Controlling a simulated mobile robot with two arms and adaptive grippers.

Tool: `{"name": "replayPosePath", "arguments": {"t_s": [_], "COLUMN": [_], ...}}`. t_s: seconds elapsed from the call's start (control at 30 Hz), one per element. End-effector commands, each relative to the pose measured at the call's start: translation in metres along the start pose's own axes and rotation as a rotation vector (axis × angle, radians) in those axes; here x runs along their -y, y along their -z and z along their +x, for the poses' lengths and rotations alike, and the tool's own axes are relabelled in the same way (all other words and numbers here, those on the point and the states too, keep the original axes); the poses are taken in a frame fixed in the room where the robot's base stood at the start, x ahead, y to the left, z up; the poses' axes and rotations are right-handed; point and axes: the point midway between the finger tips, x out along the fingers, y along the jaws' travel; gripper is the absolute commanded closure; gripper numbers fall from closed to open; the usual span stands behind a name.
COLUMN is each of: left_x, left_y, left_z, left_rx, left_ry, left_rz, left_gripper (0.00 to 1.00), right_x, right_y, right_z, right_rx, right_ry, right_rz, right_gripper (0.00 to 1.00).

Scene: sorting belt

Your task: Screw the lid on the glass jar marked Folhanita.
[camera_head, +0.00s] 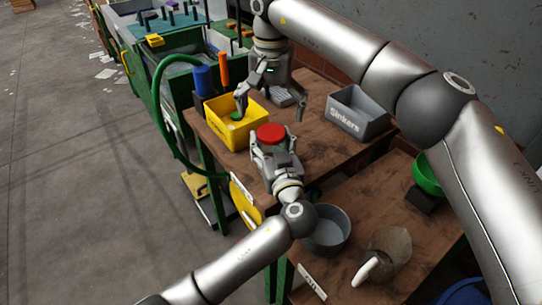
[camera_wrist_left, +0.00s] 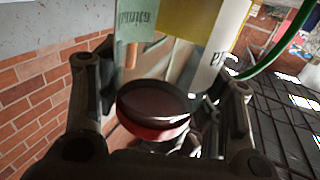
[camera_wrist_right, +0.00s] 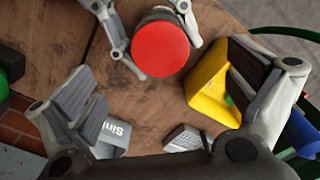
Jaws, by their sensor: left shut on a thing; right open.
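My left gripper (camera_head: 273,150) is shut around a jar above the table, with a finger on each side. A round red lid (camera_head: 270,132) sits at the top of the jar; it also shows in the left wrist view (camera_wrist_left: 153,128) and from above in the right wrist view (camera_wrist_right: 160,49). Whether the lid is screwed tight cannot be told. The jar is mostly hidden by the lid and fingers, and no name on it can be read. My right gripper (camera_head: 270,106) is open and empty, with fingers spread, beyond the lid and apart from it.
A yellow bin (camera_head: 229,136) with something green inside stands left of the lid. A grey bin marked Sinkers (camera_head: 347,120) stands to the right. A grey bowl (camera_head: 328,235) is near my left wrist. A green bowl (camera_head: 428,174) and a jug-like vessel (camera_head: 391,247) stand farther right.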

Motion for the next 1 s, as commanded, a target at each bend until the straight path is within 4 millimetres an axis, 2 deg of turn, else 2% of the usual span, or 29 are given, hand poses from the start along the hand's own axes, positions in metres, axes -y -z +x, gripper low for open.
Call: {"name": "replayPosePath", "arguments": {"t_s": [0.17, 0.5, 0.8, 1.0], "left_x": [0.000, 0.000, 0.000, 0.000], "left_y": [0.000, 0.000, 0.000, 0.000], "left_z": [0.000, 0.000, 0.000, 0.000], "left_rx": [0.000, 0.000, 0.000, 0.000], "left_ry": [0.000, 0.000, 0.000, 0.000], "left_rz": [0.000, 0.000, 0.000, 0.000], "left_gripper": [1.00, 1.00, 1.00, 1.00], "right_x": [0.001, 0.001, 0.001, 0.000], "right_y": [0.001, 0.000, 0.000, 0.000], "right_z": [-0.020, -0.091, -0.115, -0.119], "right_rx": [-0.004, -0.003, -0.001, -0.001], "right_ry": [0.002, 0.001, 0.000, 0.000], "right_rz": [0.000, 0.001, 0.000, 0.000], "right_gripper": [0.00, 0.00, 0.00, 0.00]}}
